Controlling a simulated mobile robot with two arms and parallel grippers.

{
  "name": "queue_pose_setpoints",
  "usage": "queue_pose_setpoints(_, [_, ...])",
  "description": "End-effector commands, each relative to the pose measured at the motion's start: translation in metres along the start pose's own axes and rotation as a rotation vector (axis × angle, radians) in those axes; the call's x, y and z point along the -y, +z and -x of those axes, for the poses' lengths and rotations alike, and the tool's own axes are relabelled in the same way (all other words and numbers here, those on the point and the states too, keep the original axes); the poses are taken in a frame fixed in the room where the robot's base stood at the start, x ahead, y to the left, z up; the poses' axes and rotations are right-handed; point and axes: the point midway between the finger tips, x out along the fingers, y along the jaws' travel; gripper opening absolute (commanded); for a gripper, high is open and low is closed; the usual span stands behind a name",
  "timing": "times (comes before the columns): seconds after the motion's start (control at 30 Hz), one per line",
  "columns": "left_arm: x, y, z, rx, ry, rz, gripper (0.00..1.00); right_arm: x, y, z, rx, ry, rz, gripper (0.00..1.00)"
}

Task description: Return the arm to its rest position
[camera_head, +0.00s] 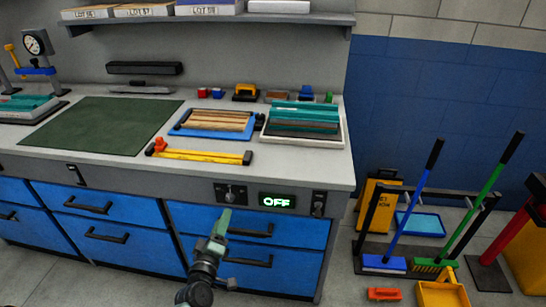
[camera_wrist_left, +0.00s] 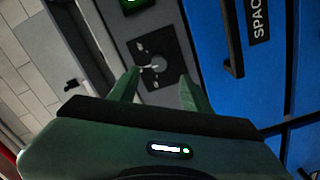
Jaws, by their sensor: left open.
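My left gripper (camera_head: 223,222) is in front of the blue drawers of the workbench, just below the switch plate. In the left wrist view its two green fingers (camera_wrist_left: 161,88) are spread apart with nothing between them. The switch plate (camera_head: 231,193) sits on the bench front edge and shows beyond the fingertips in the left wrist view (camera_wrist_left: 155,62). The lit display (camera_head: 277,202) to its right reads OFF in green. My left arm comes up from the bottom of the head view. My right gripper is not in view.
The bench top (camera_head: 300,160) holds a green mat (camera_head: 100,125), a blue tray (camera_head: 182,132), a white tray (camera_head: 340,137) and a yellow bar clamp (camera_head: 200,156). Blue drawers with handles (camera_head: 250,231) line the front. Brooms and a cleaning rack (camera_head: 365,232) stand on the floor at right.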

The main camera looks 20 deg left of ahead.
Motion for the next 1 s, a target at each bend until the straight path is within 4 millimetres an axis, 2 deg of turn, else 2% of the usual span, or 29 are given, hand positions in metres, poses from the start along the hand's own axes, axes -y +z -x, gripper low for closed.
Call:
queue_pose_setpoints(0.13, [0.004,0.003,0.001,0.009,-0.006,-0.010,0.48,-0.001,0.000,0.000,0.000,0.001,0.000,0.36])
queue_pose_setpoints(0.23, [0.023,0.022,0.008,0.058,-0.041,-0.065,0.48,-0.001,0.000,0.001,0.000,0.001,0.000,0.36])
queue_pose_setpoints(0.37, [0.076,0.071,0.033,0.201,-0.129,-0.216,0.48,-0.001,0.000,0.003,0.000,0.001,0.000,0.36])
queue_pose_setpoints(0.47, [0.128,0.116,0.069,0.355,-0.207,-0.363,0.48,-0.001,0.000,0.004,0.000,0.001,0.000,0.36])
queue_pose_setpoints(0.57, [0.177,0.155,0.114,0.518,-0.275,-0.503,0.48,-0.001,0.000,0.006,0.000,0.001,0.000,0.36])
queue_pose_setpoints(0.7, [0.241,0.199,0.191,0.759,-0.354,-0.688,0.48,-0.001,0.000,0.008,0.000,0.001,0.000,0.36])
queue_pose_setpoints(0.77, [0.265,0.212,0.227,0.867,-0.380,-0.764,0.48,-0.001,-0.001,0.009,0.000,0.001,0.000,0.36])
queue_pose_setpoints(0.83, [0.292,0.224,0.272,0.994,-0.407,-0.850,0.48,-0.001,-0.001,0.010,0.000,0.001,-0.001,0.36])
queue_pose_setpoints(0.9, [0.315,0.232,0.319,1.122,-0.428,-0.931,0.48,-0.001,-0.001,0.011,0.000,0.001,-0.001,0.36])
queue_pose_setpoints(1.0, [0.340,0.235,0.379,1.286,-0.445,-1.032,0.48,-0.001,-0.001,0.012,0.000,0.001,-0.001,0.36])
